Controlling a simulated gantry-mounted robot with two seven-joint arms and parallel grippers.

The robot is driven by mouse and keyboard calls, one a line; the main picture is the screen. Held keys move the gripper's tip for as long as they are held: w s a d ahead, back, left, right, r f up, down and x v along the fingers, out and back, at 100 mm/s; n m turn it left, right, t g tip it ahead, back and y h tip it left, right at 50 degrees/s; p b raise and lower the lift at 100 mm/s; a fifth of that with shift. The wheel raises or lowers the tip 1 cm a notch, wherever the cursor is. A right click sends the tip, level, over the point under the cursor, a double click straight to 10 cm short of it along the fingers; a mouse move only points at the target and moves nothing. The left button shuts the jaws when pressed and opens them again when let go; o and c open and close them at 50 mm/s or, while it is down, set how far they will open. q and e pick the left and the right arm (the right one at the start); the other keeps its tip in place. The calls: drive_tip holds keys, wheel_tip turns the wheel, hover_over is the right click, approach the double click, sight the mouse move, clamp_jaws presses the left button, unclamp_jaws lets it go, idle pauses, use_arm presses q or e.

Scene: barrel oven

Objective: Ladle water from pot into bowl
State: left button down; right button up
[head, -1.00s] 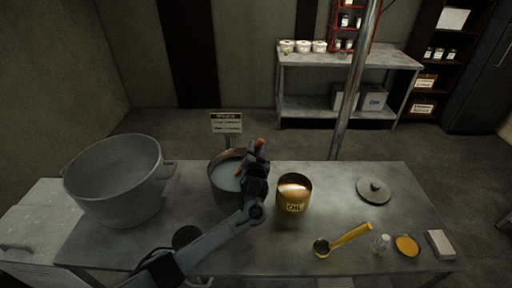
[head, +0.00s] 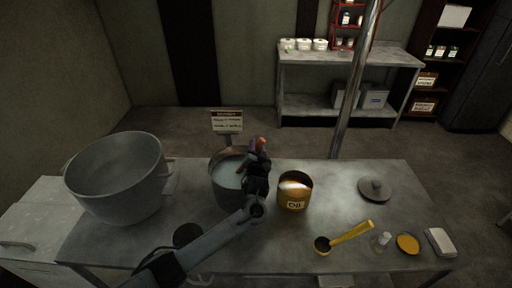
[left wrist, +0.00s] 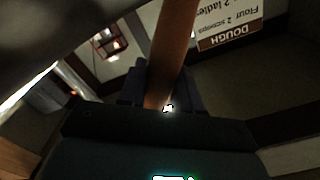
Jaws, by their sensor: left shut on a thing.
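The grey pot (head: 226,194) stands mid-table with pale, cloudy water (head: 229,174) in it. A large, deep grey vessel with side handles (head: 118,188), which looks like the bowl, stands at the left and looks empty. My left gripper (head: 258,157) is at the pot's right rim. It is shut on a brown handle, apparently the ladle's, whose end (head: 261,142) shows above the fingers. In the left wrist view the handle (left wrist: 174,45) runs up from between the fingers. The ladle's cup is hidden, so I cannot tell if it holds water. My right gripper is not in view.
A lid (head: 375,189), a yellow scoop (head: 350,233), a small glass shaker (head: 382,241), a yellow-filled dish (head: 408,244) and a pale block (head: 439,242) lie further right. A sign (head: 227,121) stands behind the pot.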

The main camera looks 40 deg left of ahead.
use_arm(q)
drive_tip(key=shift+d+f, duration=0.2)
drive_tip(key=shift+d, duration=0.1)
drive_tip(key=shift+d+r+p, duration=0.1)
drive_tip(key=shift+r+p, duration=0.45)
wheel_tip(320, 180, up, 14)
drive_tip(key=p, duration=1.2)
drive_tip(key=shift+s, duration=0.1)
